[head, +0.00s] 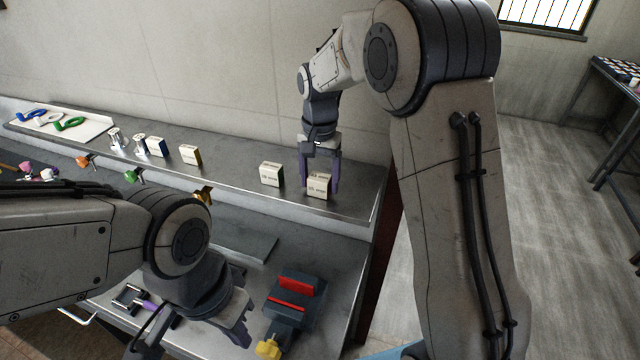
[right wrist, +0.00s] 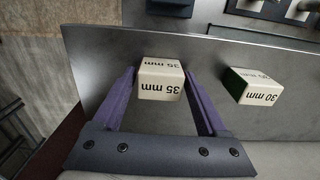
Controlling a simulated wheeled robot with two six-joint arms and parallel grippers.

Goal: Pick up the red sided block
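A cream block marked 35 mm (right wrist: 160,80) stands on the steel shelf near its right end; it also shows in the head view (head: 318,186). No red side shows on it in either view. My right gripper (right wrist: 161,74) is open, with its purple fingers on either side of this block; the fingers also show in the head view (head: 321,174). I cannot tell whether they touch it. A block marked 30 mm (right wrist: 255,87) with a green side stands beside it, also in the head view (head: 271,174). My left gripper (head: 240,332) hangs over the lower bench, its opening unclear.
A blue-sided block (head: 157,147), a yellow-sided block (head: 190,154) and metal spools (head: 118,139) stand further left on the shelf (head: 230,174). A dark vise with red jaws (head: 290,298) and a yellow handle sits on the lower bench. Coloured clamps hang along the shelf's front.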

